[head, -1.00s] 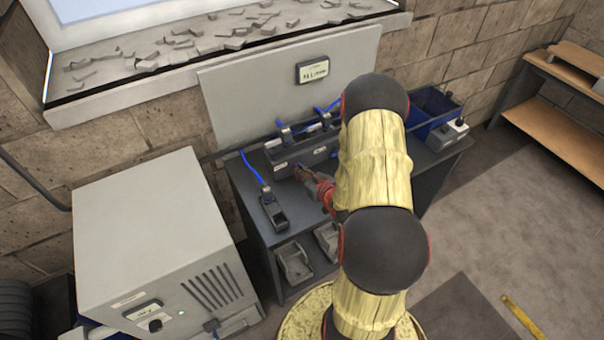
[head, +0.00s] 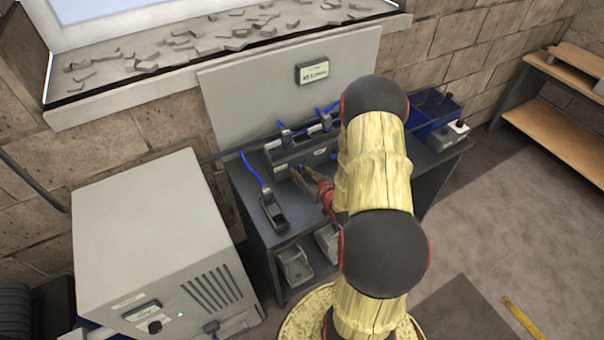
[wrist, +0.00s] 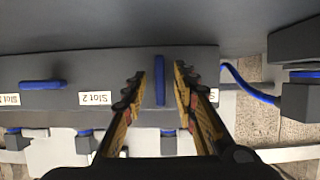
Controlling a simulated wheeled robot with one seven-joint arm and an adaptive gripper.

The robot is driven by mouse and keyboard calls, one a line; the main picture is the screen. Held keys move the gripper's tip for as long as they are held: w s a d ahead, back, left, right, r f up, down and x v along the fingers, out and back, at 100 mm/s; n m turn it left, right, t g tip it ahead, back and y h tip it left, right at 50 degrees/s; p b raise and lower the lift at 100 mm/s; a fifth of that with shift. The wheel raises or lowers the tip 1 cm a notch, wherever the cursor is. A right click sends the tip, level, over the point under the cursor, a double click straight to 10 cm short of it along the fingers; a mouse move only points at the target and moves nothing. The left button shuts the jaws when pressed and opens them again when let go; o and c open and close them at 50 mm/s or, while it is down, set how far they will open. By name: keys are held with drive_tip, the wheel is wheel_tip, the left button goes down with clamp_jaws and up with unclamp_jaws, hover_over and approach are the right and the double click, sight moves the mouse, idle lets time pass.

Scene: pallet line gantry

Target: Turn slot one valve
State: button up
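The grey slot block (head: 300,152) sits on the dark bench. In the wrist view, a blue valve handle (wrist: 160,80) on the block's face points up and down between the two fingers of my gripper (wrist: 158,88). Gaps show on both sides of the handle, so my gripper is open around it and not pressing on it. The label to its right is mostly hidden by a finger. Another blue handle (wrist: 42,85) lies crosswise, left of the "Slot 2" label (wrist: 95,98). My gripper (head: 297,172) is at the block's front in the head view; my arm hides the block's right end.
A grey device with a blue cable (head: 274,212) stands on the bench's left. A large grey cabinet (head: 150,230) is at left. A back panel bears a small display (head: 312,72). A blue bin (head: 435,112) and a grey box (head: 447,135) are at right.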

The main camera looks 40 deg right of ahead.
drive_tip(key=v, duration=1.2)
idle(0.5)
drive_tip(key=w+a+r+n+g, duration=0.1)
drive_tip(key=w+r+n+g, duration=0.15)
drive_tip(key=w+r, duration=0.5)
drive_tip(key=s+a+r+g, duration=0.2)
drive_tip(key=a+r, duration=0.5)
drive_tip(key=r, duration=0.3)
drive_tip(key=s+a+r+g+y, duration=0.1)
drive_tip(key=s+a+r, duration=0.4)
drive_tip(key=s+a, duration=0.3)
drive_tip(key=s+a+r+g+y, duration=0.2)
drive_tip(key=s+a+r, duration=0.4)
drive_tip(key=a, duration=0.6)
drive_tip(key=shift+s+a, duration=0.3)
drive_tip(key=shift+s, duration=0.95)
